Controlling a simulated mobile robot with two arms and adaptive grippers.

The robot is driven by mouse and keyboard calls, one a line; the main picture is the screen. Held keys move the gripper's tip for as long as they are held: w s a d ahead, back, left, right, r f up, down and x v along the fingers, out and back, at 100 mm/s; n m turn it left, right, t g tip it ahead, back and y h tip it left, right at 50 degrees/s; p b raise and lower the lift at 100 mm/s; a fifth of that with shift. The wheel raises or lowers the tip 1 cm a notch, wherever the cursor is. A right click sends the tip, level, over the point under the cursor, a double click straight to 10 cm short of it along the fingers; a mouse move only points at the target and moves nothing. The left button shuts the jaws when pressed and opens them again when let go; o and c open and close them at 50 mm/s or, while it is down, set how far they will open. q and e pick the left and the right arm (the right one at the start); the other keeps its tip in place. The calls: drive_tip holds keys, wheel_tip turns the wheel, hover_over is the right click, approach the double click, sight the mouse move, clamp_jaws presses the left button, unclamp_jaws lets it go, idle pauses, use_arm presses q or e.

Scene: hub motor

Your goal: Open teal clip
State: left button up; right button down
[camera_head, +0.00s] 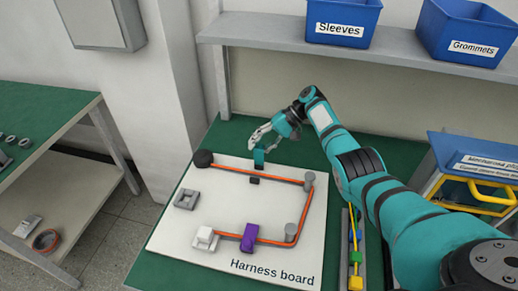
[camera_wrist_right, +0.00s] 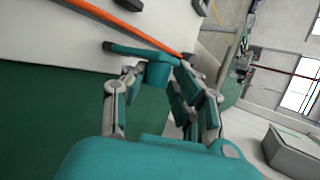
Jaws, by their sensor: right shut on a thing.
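The teal clip (camera_head: 259,158) is at the far edge of the white harness board, by the upper run of orange cable (camera_head: 225,170). Its teal part stands up on the far side of the cable, and a small dark piece lies on the near side. My right gripper (camera_head: 262,142) reaches it from behind. In the right wrist view, the teal clip (camera_wrist_right: 158,70) sits between the two fingers (camera_wrist_right: 155,85), which are shut on it. A thin teal strip runs from it alongside the cable. My left gripper is not in view.
The harness board (camera_head: 200,262) also holds a purple clip (camera_head: 250,237), a white clip (camera_head: 205,238), a grey block (camera_head: 186,199) and grey posts (camera_head: 307,181). A dark round end (camera_head: 203,158) is at upper left. Blue bins (camera_head: 342,18) stand on the shelf above.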

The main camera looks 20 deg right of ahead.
drive_tip(key=shift+s+d+f+g, duration=0.1)
drive_tip(key=shift+d+f+g, duration=0.2)
drive_tip(key=shift+d+f, duration=0.1)
drive_tip(key=c, duration=1.4)
unclamp_jaws()
drive_tip(key=shift+c, duration=0.2)
drive_tip(key=o, duration=0.3)
drive_tip(key=shift+d, duration=0.1)
drive_tip(key=shift+r, duration=0.1)
drive_tip(key=shift+r, duration=0.15)
drive_tip(key=w+v, duration=0.1)
drive_tip(key=v, duration=1)
drive_tip(key=shift+s+d, duration=0.4)
drive_tip(key=shift+s, duration=0.1)
